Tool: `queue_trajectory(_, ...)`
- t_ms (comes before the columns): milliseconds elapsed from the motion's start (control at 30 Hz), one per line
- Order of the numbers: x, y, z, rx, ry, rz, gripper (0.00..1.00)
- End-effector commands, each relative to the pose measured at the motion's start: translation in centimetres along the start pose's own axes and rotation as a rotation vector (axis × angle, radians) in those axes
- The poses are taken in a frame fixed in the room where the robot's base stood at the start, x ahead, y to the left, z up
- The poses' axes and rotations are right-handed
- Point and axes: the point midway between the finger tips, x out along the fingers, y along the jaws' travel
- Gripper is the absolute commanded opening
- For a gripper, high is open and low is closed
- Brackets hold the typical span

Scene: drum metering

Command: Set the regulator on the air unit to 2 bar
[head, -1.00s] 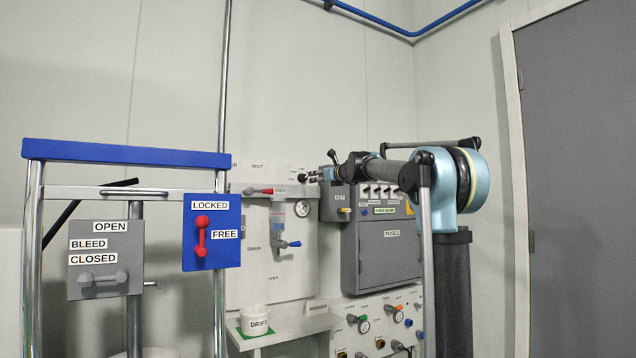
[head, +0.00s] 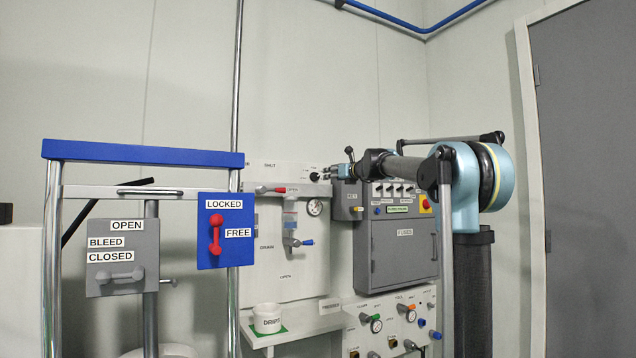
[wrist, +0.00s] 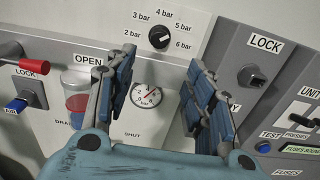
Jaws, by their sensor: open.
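The regulator is a black round knob (wrist: 159,38) on a pale plate in the wrist view, with labels from 2 bar to 6 bar around it. A pale mark shows on the knob, but I cannot tell surely which label it points to. The air unit's round gauge (wrist: 146,95) with a red needle sits below it and also shows in the head view (head: 314,207). My gripper (wrist: 162,60) is open and empty, its two fingers either side of the gauge and below the knob, apart from it. In the head view my gripper (head: 328,173) is small at the panel's top.
Left of the gauge are a red-handled lever (wrist: 33,66), a blue-handled valve (wrist: 16,105) and a reddish bowl (wrist: 76,102). Right is a grey box with a LOCK switch (wrist: 252,76). A blue-topped frame (head: 145,153) stands at the left in the head view.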

Motion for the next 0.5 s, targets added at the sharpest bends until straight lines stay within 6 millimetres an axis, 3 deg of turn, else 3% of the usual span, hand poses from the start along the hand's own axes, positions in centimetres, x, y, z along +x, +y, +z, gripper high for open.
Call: queue_trajectory(500, 7.6, 0.1, 0.0, -0.001, 0.000, 0.002, 0.49)
